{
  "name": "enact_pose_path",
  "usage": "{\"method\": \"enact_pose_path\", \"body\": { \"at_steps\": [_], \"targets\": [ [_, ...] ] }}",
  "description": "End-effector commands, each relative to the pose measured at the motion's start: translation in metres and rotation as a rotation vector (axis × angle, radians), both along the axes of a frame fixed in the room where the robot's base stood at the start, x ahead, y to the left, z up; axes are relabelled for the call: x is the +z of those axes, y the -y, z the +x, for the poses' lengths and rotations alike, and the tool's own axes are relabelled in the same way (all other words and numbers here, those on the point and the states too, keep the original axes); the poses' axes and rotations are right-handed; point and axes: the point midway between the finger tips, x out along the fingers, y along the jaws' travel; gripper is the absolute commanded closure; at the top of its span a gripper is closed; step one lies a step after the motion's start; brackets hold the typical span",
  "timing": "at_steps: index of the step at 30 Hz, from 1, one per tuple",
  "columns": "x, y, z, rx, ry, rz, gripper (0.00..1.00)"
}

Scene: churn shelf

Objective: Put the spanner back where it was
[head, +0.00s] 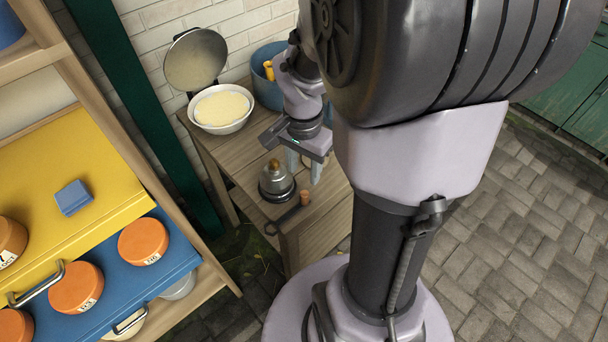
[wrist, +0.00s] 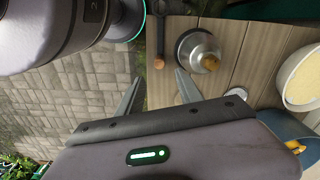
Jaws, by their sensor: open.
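The spanner appears to be the dark bar lying on the wooden table in front of the metal pot, near the table's edge (head: 283,222). The same dark bar shows in the wrist view (wrist: 160,25), with a small brown cork-like piece at its end (wrist: 158,63). My gripper (head: 304,168) is above the table, with its fingers apart and nothing between them. In the wrist view my gripper (wrist: 158,90) points towards the brown piece, apart from it.
A metal pot with a wooden knob (head: 274,182) stands beside the bar. A bowl of pale yellow stuff (head: 222,127), a round metal lid (head: 196,60) and a blue tub (head: 262,92) are at the back.

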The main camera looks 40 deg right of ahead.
Motion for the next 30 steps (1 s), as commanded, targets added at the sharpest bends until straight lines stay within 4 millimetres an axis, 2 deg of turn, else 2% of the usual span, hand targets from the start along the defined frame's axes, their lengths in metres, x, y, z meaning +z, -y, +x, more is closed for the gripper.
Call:
{"method": "enact_pose_path", "body": {
  "at_steps": [1, 6, 8, 11, 12, 15, 19, 22, 30],
  "targets": [
    [0.006, 0.000, 0.000, 0.000, 0.000, 0.000, 0.57],
    [0.010, -0.001, 0.000, 0.006, 0.003, -0.001, 0.57],
    [0.020, -0.011, 0.001, 0.045, 0.031, -0.005, 0.57],
    [0.062, -0.055, 0.000, 0.234, 0.150, -0.022, 0.57],
    [0.080, -0.078, -0.005, 0.334, 0.211, -0.029, 0.57],
    [0.115, -0.131, -0.027, 0.580, 0.361, -0.043, 0.57],
    [0.137, -0.173, -0.056, 0.810, 0.506, -0.058, 0.57],
    [0.142, -0.184, -0.065, 0.879, 0.548, -0.063, 0.57],
    [0.143, -0.185, -0.065, 0.883, 0.551, -0.063, 0.57]
  ]
}}
